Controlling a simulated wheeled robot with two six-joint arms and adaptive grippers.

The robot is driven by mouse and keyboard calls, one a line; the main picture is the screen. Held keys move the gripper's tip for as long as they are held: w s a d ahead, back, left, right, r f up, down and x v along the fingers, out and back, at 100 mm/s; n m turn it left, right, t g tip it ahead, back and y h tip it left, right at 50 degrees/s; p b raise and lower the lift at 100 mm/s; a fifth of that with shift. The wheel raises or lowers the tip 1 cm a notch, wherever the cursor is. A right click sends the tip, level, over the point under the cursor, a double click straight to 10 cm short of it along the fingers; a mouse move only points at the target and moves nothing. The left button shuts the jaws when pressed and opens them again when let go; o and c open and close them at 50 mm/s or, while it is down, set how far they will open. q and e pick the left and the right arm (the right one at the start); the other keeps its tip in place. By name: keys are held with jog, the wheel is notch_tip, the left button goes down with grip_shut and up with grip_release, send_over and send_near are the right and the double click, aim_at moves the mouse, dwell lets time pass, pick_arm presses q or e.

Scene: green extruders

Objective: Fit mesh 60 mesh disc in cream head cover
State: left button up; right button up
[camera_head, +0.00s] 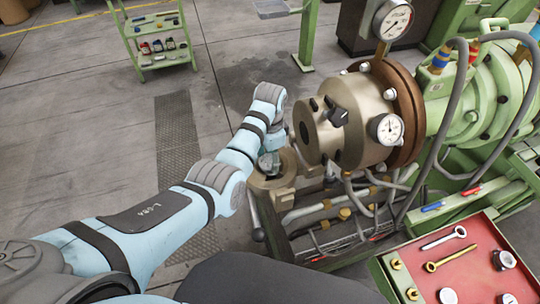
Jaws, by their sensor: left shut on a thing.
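The cream head cover (286,177) is a thick cream ring, swung open below and left of the cream extruder head (343,122). My left gripper (269,168) reaches down at the opening of the cover, with its fingers close to or inside the ring. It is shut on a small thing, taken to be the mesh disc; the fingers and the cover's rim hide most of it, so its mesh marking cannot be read. I cannot tell whether the disc touches its seat in the cover. My right gripper is not in view.
A red tray (478,226) with a green rim at lower right holds bolts and several round pieces. Pipes and hoses (345,205) run under the head. A green shelf cart (160,45) stands behind. Floor at left is clear.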

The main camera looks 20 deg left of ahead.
pick_arm(q)
jog(key=shift+f, duration=0.3)
jog(key=shift+s+d+f, duration=0.1)
jog(key=shift+s+f, duration=0.2)
jog(key=shift+s, duration=0.05)
jog(key=shift+s+d+f, duration=0.1)
jog(key=shift+s+f, duration=0.15)
jog(key=shift+f, duration=0.1)
dwell(0.6)
jog(key=o, duration=1.2)
jog(key=shift+o, duration=0.9)
jog(key=shift+w+f, duration=0.1)
jog(key=shift+w, duration=0.35)
jog(key=shift+a, duration=0.2)
